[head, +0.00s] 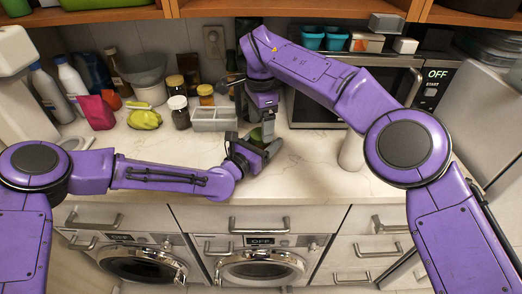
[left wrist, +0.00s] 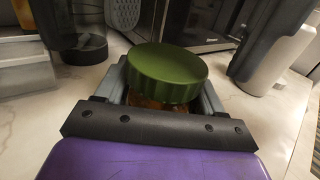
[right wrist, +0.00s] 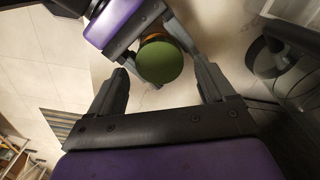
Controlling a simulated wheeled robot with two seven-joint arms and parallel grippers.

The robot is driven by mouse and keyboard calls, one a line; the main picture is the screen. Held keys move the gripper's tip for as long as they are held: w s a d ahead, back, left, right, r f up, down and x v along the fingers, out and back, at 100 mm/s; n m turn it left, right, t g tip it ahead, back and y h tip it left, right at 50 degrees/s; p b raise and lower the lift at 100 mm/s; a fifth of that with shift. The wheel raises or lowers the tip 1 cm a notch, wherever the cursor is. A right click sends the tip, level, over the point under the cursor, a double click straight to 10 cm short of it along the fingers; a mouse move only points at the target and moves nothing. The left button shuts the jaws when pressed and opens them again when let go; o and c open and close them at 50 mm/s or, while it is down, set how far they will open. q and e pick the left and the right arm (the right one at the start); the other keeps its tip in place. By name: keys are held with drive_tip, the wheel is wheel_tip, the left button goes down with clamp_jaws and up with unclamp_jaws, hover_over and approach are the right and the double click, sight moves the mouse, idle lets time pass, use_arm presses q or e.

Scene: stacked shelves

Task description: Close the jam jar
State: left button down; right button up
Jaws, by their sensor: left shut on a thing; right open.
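The jam jar (left wrist: 250,106) stands upright above or on the counter, with amber contents under a green lid (left wrist: 167,72). My left gripper (head: 268,152) is shut around the jar below the lid, its fingers on both sides. The lid sits on top of the jar; I cannot tell whether it is tight. In the right wrist view the round lid (right wrist: 160,62) lies between and beyond the open fingers of my right gripper (right wrist: 160,72). That gripper points down above the jar in the head view (head: 264,133), empty, apart from the lid.
Several jars (head: 179,112), a grey divided box (head: 214,118) and a green bag (head: 145,119) stand at the back left of the counter. A microwave (head: 318,110) stands behind on the right. The front counter edge and drawers are close below my left arm.

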sight(261, 147)
drive_tip(key=shift+f, duration=1.15)
drive_tip(key=c, duration=1.1)
drive_tip(key=shift+o, duration=0.2)
drive_tip(key=m, duration=0.3)
drive_tip(key=o, duration=1.2)
drive_tip(key=shift+c, duration=0.2)
